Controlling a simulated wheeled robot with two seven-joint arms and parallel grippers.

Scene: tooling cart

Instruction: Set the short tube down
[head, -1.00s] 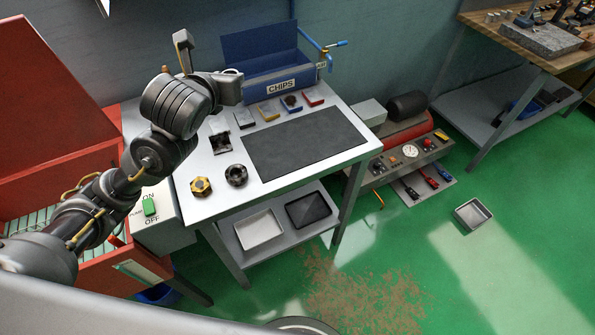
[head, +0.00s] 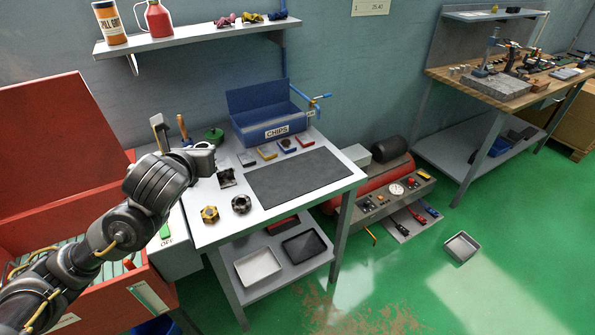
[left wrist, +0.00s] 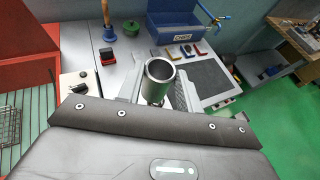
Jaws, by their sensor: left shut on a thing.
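The short tube (left wrist: 160,72) is a grey metal cylinder with an open round end. In the left wrist view it stands between the two fingers of my left gripper (left wrist: 157,92), which is shut on it. In the head view my left gripper (head: 200,158) is over the left part of the cart top (head: 212,236), left of the dark mat. I cannot make out the tube clearly there, nor its height above the surface. My right gripper is not in view.
A dark mat (head: 300,177) lies bare on the cart top. A brass hex nut (head: 210,214), a dark ring (head: 241,204) and a dark block (head: 227,178) sit near my left gripper.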

